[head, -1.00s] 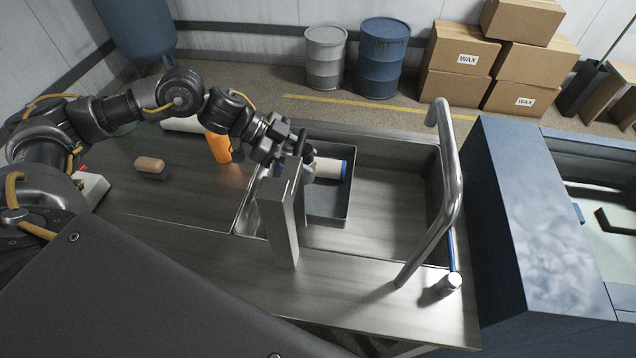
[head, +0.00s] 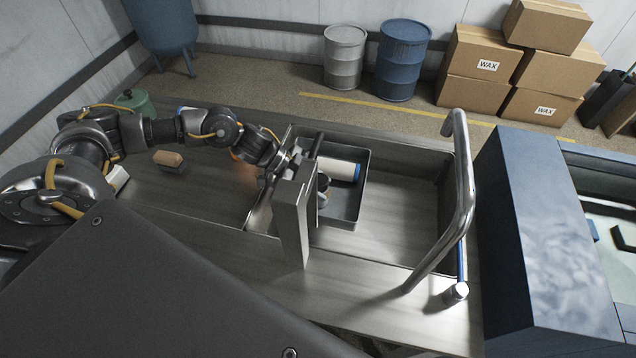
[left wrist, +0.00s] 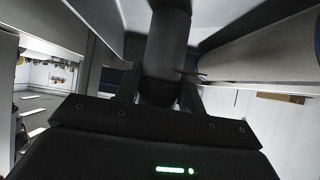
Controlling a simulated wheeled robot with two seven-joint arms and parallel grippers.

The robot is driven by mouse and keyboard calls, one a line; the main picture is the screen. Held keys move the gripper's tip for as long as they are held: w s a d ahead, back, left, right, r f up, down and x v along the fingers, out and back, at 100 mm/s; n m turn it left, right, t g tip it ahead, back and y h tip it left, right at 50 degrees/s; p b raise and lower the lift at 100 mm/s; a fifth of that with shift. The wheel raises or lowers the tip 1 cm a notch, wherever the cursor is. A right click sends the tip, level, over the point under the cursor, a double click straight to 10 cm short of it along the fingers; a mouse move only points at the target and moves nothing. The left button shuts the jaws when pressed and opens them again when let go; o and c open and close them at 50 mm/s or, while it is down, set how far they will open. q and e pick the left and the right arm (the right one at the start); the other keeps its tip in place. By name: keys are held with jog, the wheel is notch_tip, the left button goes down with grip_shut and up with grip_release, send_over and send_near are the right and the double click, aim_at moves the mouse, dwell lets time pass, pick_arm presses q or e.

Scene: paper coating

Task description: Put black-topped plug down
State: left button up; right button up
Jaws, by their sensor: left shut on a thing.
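My left gripper (head: 296,162) reaches into the sink from the left, close behind the upright metal panel (head: 291,222). It is shut on the black-topped plug (head: 322,184), which the panel and the gripper partly hide. In the left wrist view a dark cylinder (left wrist: 167,45), likely the plug's black top, stands between the fingers. The plug is over or in the left part of the grey tray (head: 350,213); I cannot tell whether it touches the tray floor. My right gripper is not in view.
A white roll with a blue end (head: 341,169) lies in the tray beside the gripper. The tray sits in the metal sink (head: 400,235), whose right part is bare. A bent steel pipe (head: 463,200) rises at the right. A brown-topped block (head: 168,160) lies on the left counter.

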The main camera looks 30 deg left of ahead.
pick_arm(q)
jog(key=shift+f, duration=0.2)
jog(key=o, duration=1.2)
jog(key=shift+r, duration=0.2)
jog(key=shift+b+v, duration=1.2)
jog(key=shift+v, duration=4.8)
